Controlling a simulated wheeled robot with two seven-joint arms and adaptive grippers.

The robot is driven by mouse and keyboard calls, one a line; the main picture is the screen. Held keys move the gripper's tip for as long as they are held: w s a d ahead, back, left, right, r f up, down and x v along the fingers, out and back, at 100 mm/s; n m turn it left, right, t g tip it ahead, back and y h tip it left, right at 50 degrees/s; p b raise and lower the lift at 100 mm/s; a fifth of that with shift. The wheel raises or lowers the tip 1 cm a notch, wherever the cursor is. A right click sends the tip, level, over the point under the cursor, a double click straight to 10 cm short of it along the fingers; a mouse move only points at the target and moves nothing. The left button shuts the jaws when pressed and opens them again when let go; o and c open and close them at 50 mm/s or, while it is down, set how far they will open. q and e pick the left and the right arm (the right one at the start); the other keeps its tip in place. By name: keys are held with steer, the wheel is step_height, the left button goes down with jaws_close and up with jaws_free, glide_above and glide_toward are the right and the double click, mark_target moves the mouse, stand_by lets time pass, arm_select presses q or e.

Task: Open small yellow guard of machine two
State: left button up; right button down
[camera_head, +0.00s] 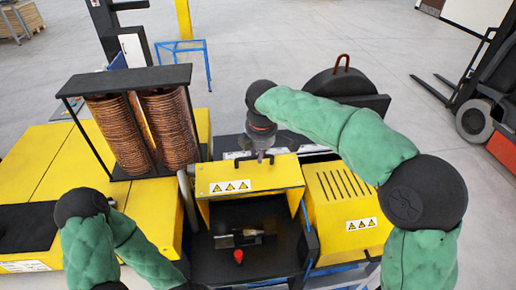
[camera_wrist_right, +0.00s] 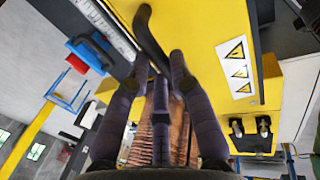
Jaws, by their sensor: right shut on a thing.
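The small yellow guard (camera_head: 249,176) with warning triangles stands raised above a dark, open machine recess in the head view. Its yellow face also fills the upper middle of the wrist view (camera_wrist_right: 205,30). A black bar handle (camera_wrist_right: 150,38) sits on the guard's edge. My right gripper (camera_head: 263,155) is at the guard's top edge, shut on the handle; in the wrist view its purple fingers (camera_wrist_right: 161,62) close around the handle's end. My left arm's green sleeve shows at the lower left, but its gripper is out of frame.
Inside the recess are a metal fixture (camera_head: 239,238) and a red knob (camera_head: 238,256). A slotted yellow cover (camera_head: 345,205) stands to the right. A black rack of copper coils (camera_head: 125,75) stands at the left. A forklift (camera_head: 480,110) is at the far right.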

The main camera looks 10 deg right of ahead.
steer(key=shift+s+f, duration=0.15)
steer(key=shift+s, duration=0.15)
steer(key=c, duration=1.1)
jaws_free()
steer(key=v, duration=1.2)
